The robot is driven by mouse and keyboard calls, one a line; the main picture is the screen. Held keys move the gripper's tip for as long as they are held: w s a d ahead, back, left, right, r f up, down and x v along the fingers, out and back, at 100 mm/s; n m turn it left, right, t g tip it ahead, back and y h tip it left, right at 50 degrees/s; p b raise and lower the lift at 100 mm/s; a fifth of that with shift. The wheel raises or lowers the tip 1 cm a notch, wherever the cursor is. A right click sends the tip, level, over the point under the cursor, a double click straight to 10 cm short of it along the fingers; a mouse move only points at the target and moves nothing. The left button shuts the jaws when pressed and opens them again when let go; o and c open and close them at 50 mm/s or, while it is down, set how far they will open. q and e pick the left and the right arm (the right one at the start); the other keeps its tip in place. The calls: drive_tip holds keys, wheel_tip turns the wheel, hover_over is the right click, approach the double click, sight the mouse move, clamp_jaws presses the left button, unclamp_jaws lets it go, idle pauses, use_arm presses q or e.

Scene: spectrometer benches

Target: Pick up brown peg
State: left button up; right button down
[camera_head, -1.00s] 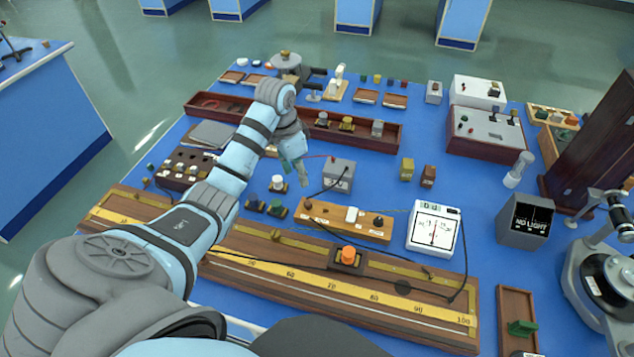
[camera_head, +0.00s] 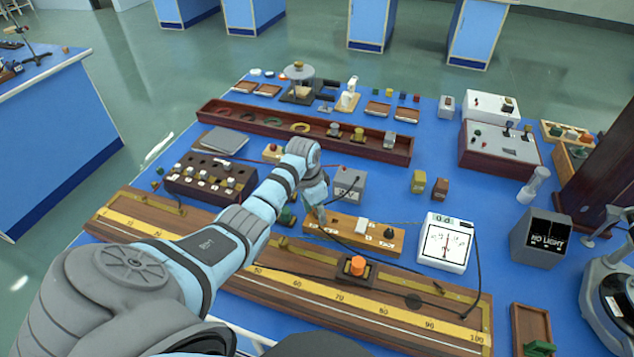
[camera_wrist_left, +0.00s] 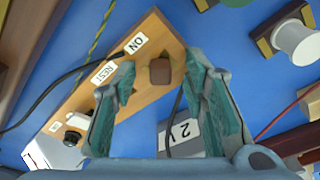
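The brown peg (camera_wrist_left: 160,71) is a small square-topped block. It stands on the wooden board (camera_head: 343,229) at the end marked ON, in the left wrist view. My left gripper (camera_wrist_left: 158,68) is open, with its two teal fingers apart and the peg showing between their tips. I see no contact with the peg, though the height gap is hard to judge. In the head view my left gripper (camera_head: 319,213) is over the left end of the board and hides the peg. My right gripper is not in view.
A white peg (camera_head: 361,226) and a black knob (camera_head: 389,234) stand on the same board. A grey 2 V box (camera_head: 349,184) sits just behind it. The white meter (camera_head: 446,242) is to the right, and a long scale board (camera_head: 300,284) lies in front. Wires cross nearby.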

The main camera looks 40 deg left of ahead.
use_arm(q)
clamp_jaws()
